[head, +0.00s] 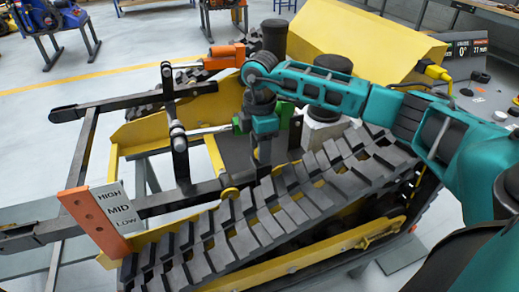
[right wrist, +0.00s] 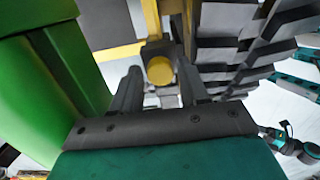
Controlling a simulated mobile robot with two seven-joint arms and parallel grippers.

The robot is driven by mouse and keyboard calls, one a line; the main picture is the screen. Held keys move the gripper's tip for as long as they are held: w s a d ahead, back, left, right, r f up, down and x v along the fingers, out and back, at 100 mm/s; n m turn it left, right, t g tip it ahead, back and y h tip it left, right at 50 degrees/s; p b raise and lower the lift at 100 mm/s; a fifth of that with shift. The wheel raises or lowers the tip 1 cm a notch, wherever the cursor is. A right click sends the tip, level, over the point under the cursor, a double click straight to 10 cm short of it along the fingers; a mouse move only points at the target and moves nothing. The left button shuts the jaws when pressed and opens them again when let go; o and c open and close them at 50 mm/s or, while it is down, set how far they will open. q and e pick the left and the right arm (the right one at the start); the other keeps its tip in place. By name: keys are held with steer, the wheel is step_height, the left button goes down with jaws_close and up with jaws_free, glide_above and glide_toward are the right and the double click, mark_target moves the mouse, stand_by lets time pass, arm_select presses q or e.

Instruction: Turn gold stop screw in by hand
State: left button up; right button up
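The gold stop screw (head: 229,193) shows as a small round gold head at the lower end of a yellow bar, beside the near track. In the right wrist view a round gold head (right wrist: 160,70) lies beyond my fingers, in line with the space between them. My right gripper (head: 264,160) points down over the carrier, above and to the right of the gold head. Its two dark fingers (right wrist: 160,88) stand apart with nothing seen between them. Contact with the screw does not show. My left gripper is not in view.
A green block (right wrist: 45,85) is close on the left of the right wrist view. The dark track (head: 290,195) runs along the gripper's near side. Black linkage bars (head: 178,140) stand left. An orange lever (head: 92,222) is beside a HIGH/MID/LOW plate (head: 118,207). A display (head: 462,50) reads 0°.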

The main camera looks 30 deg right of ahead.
steer(key=c, duration=0.6)
steer(key=shift+r+m+p, duration=0.25)
steer(key=shift+m+p, duration=0.7)
steer(key=shift+m, duration=0.05)
steer(key=shift+m+p, duration=0.45)
steer(key=shift+m, duration=0.25)
steer(key=shift+o, duration=0.5)
steer(key=m+p, duration=0.2)
steer(key=shift+a+m, duration=0.1)
steer(key=shift+m, duration=0.3)
steer(key=m+p, duration=0.1)
steer(key=p, duration=0.1)
steer(key=m+p, duration=0.1)
steer(key=p, duration=0.2)
steer(key=shift+s+d+r+m, duration=0.1)
steer(key=shift+d+r+m, duration=0.05)
steer(key=shift+d+m, duration=0.15)
steer(key=shift+c, duration=0.5)
steer(key=shift+w+a+f+b, duration=0.2)
steer(key=shift+f+b, duration=0.15)
steer(key=shift+f, duration=0.05)
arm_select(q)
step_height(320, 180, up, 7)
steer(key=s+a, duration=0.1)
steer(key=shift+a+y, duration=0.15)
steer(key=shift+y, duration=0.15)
arm_select(e)
steer(key=shift+r+m, duration=0.1)
steer(key=shift+m, duration=0.3)
